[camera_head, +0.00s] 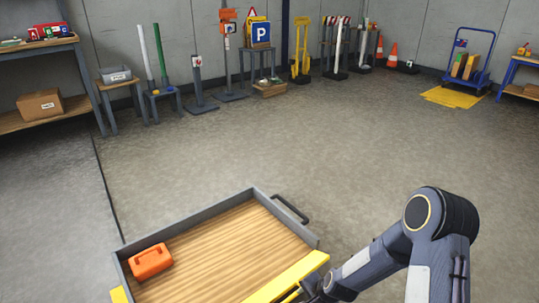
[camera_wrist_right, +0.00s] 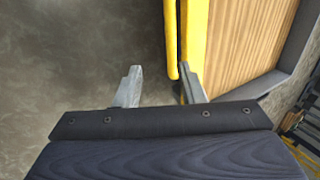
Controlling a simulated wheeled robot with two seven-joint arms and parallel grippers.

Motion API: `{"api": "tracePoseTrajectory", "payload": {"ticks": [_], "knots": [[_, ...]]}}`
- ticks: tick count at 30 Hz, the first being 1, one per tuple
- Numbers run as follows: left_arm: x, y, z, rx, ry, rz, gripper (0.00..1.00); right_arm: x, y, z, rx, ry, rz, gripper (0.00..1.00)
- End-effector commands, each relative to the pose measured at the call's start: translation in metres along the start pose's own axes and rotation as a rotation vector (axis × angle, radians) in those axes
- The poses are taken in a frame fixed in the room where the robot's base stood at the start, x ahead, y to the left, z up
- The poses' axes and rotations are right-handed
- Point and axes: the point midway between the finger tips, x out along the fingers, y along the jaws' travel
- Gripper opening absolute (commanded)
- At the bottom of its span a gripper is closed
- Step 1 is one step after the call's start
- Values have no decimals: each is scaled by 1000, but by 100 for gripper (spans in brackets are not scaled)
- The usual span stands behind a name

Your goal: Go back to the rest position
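My right gripper (camera_wrist_right: 160,80) shows in the right wrist view with its two fingers apart and nothing gripped between them. A yellow bar (camera_wrist_right: 171,40) on the cart's side lies close to the right-hand finger; I cannot tell whether they touch. In the head view my right arm comes in from the lower right and bends down to the near yellow edge of the cart (camera_head: 290,278). The right gripper is mostly hidden there at the bottom edge. My left gripper and arm are not in view.
An orange toolbox (camera_head: 150,262) sits in the left corner of the wooden cart tray (camera_head: 225,250). A black handle (camera_head: 291,209) sticks out at its far side. Shelves, sign posts, a parking sign (camera_head: 261,33) and a blue trolley (camera_head: 470,62) line the walls. The middle floor is clear.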

Motion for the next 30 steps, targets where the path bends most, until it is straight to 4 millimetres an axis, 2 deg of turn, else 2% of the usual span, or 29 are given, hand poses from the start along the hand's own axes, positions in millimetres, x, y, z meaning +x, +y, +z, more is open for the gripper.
{"api": "tracePoseTrajectory", "payload": {"ticks": [2,5,10,14,18,21,24,30], "knots": [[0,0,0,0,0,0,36,-14,-7,-5,-19,5,-11,36],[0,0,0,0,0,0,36,-50,-20,-12,-73,6,-28,36],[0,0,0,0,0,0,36,-141,-35,-14,-224,6,-61,36],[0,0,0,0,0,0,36,-208,-32,-3,-349,8,-80,36],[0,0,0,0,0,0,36,-271,-17,17,-482,17,-99,36],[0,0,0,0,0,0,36,-306,0,35,-571,24,-106,36],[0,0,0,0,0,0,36,-330,17,51,-643,30,-111,36],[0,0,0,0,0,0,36,-356,44,76,-747,42,-116,36]]}}
